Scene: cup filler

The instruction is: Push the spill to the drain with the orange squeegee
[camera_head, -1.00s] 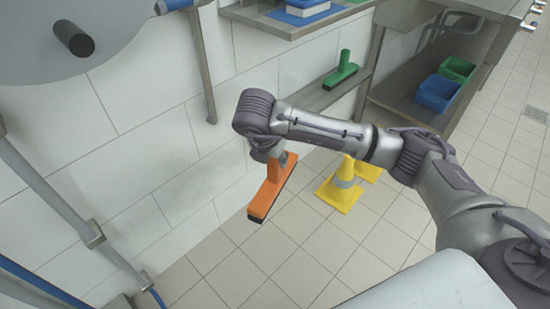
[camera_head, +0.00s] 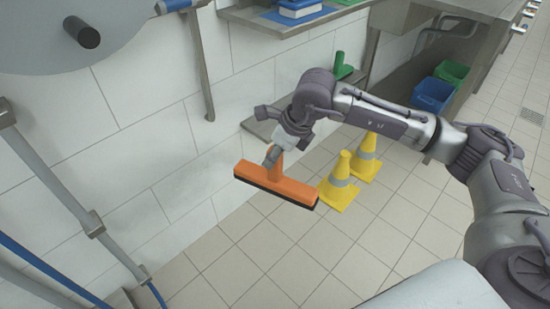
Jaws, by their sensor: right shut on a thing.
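The orange squeegee (camera_head: 278,184) hangs from my right gripper (camera_head: 274,155), above the tiled floor. Its wide head with a dark rubber edge runs across the view, a little lower at the right end. My right gripper is shut on the squeegee's upright stub. My left gripper is not in view. I see no spill on the floor in this view.
Two yellow cones (camera_head: 341,180) stand on the floor just right of the squeegee. Blue bin (camera_head: 433,94) and green bin (camera_head: 451,71) sit on a shelf at right. The front middle floor is clear.

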